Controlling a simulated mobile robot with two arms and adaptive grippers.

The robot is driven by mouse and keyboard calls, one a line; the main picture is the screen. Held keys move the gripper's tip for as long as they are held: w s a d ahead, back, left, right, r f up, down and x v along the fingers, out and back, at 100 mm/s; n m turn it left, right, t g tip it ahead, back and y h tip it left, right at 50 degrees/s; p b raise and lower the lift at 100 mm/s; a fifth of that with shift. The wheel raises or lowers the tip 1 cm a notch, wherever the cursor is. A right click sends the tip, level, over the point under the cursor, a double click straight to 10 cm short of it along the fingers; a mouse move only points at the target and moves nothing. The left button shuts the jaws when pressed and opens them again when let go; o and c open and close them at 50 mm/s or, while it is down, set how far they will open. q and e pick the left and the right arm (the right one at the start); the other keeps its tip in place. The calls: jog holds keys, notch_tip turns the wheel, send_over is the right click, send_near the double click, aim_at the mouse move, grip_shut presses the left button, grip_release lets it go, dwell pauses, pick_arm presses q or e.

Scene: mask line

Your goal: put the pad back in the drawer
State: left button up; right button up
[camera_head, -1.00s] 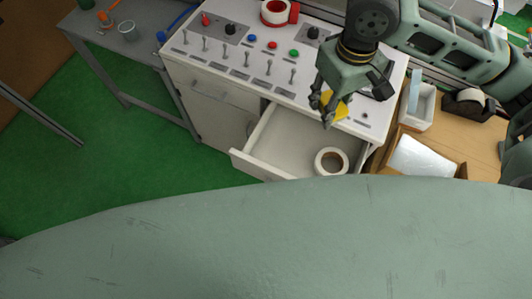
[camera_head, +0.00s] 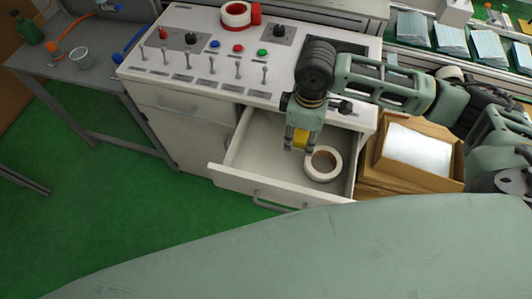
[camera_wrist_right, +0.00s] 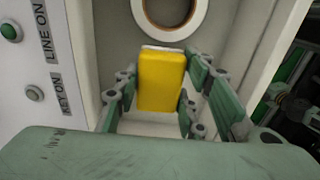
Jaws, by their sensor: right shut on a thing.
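The yellow pad (camera_head: 300,140) is between the fingers of my right gripper (camera_head: 299,143), which is shut on it. In the right wrist view the pad (camera_wrist_right: 162,80) stands upright between both fingers (camera_wrist_right: 160,95), with a pale edge at its top. The open drawer (camera_head: 234,150) is pulled out of the white control console (camera_head: 215,80). The right gripper and the pad are over the drawer; how high above its floor I cannot tell. My left gripper is not in view.
A white tape roll (camera_head: 323,164) lies in the drawer, close to the pad. Switches and buttons cover the console top, with a red and white roll (camera_head: 238,14) at the back. A cardboard box (camera_head: 382,160) stands right of the drawer. A grey table (camera_head: 95,75) stands left.

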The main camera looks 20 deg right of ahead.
send_over(267, 156)
notch_tip(267, 156, down, 5)
jog(key=shift+f, duration=0.2)
jog(key=shift+a+f, duration=0.1)
jog(key=shift+f, duration=1.95)
jog(key=o, duration=1.1)
jog(key=shift+f, duration=0.15)
jog(key=shift+o, duration=0.2)
notch_tip(267, 156, up, 12)
jog(key=shift+r, duration=0.2)
